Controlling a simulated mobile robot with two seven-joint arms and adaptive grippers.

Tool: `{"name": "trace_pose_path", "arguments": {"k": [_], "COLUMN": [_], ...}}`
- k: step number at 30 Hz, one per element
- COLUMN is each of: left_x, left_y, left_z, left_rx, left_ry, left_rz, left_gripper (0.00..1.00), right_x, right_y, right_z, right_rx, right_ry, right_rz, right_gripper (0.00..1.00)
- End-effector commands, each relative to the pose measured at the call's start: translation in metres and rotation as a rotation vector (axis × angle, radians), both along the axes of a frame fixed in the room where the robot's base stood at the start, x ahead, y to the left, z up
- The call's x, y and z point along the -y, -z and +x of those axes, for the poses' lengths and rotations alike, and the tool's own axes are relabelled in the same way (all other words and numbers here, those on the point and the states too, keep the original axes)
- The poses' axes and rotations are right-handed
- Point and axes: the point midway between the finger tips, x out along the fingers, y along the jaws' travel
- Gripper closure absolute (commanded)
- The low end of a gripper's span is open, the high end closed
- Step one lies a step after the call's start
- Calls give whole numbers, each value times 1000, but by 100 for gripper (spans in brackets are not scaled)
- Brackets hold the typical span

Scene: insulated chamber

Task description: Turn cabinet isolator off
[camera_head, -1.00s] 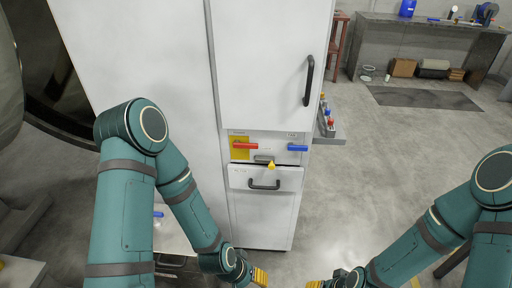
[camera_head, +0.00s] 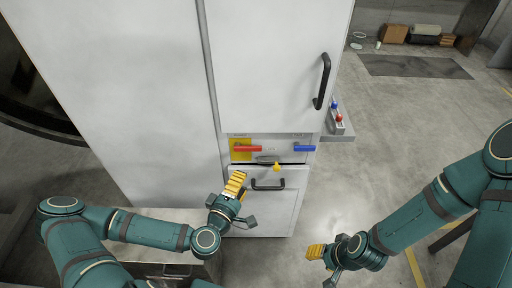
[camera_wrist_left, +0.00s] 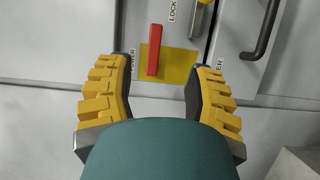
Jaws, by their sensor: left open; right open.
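The white cabinet (camera_head: 110,90) stands in front of me. On its panel, a red lever handle (camera_head: 247,148) lies over a yellow plate (camera_head: 236,155), pointing sideways in the head view. A blue handle (camera_head: 305,148) and a grey latch with a yellow tip (camera_head: 276,167) are to its right. My left gripper (camera_head: 236,184) is open, just below the red handle. My right gripper (camera_head: 325,252) is open and empty, low and to the right.
A black door handle (camera_head: 322,82) is above the panel and a black drawer handle (camera_head: 268,185) below it. A small side shelf (camera_head: 340,130) with red and blue items juts out right of the cabinet. Open floor (camera_head: 410,110) lies to the right.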

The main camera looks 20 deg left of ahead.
Motion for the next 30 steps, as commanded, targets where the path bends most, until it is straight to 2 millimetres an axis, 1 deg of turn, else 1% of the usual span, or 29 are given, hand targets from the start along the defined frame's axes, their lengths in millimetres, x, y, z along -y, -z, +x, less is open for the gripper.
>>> {"name": "trace_pose_path", "arguments": {"k": [1, 5, 11, 15, 16, 18, 24, 30], "left_x": [-5, -8, -6, -4, -3, -1, 3, 7], "left_y": [-3, -3, 1, 0, 0, -3, -4, -4], "left_z": [1, 5, 18, 28, 32, 47, 87, 119], "left_rx": [11, 20, 19, 19, 19, 18, 17, 17], "left_ry": [-21, -33, -30, -27, -28, -28, -28, -28], "left_rz": [-9, -13, -11, -11, -11, -10, -13, -12], "left_gripper": [47, 47, 47, 47, 47, 47, 47, 47], "right_x": [0, 0, 1, 1, 1, 1, 1, 1], "right_y": [0, 7, 28, 45, 46, 43, 46, 50], "right_z": [0, 1, 4, 7, 8, 8, 9, 10], "right_rx": [0, 1, 9, 18, 19, 19, 21, 23], "right_ry": [0, 0, 3, 4, 4, 4, 5, 5], "right_rz": [0, 0, -2, -4, -4, -4, -4, -4], "right_gripper": [53, 53, 53, 53, 53, 53, 53, 53]}}
